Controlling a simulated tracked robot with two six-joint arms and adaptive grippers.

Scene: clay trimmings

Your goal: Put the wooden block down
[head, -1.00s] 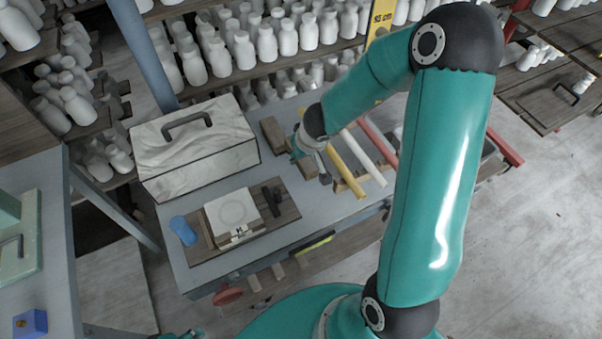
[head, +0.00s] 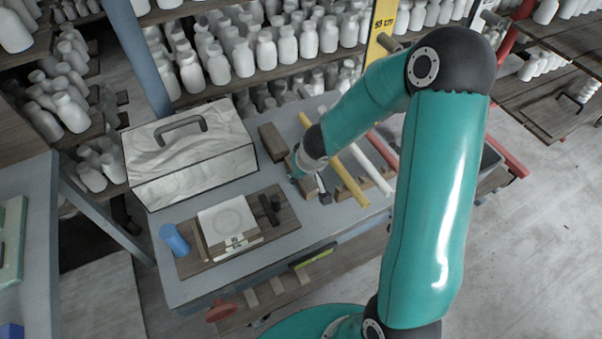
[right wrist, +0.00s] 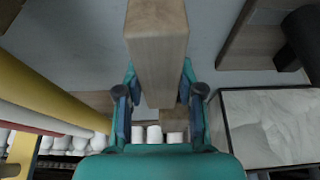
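My right gripper (head: 301,169) is over the grey worktable (head: 205,285), between the pale box and the coloured rods. In the right wrist view, the wooden block (right wrist: 157,62) is between the two fingers of the right gripper (right wrist: 159,85), which appear to touch its sides. In the head view, part of the wooden block (head: 308,187) shows below the gripper, low over the tabletop; I cannot tell whether it touches. The hand hides the rest. My left gripper is not in view.
Another brown block (head: 272,142) lies behind the gripper. A pale handled box (head: 190,175) stands to the left. Yellow (head: 345,175), white and red rods rest on a wooden rack to the right. A wooden board (head: 285,222) with a pale slab and a blue cup (head: 174,240) are in front.

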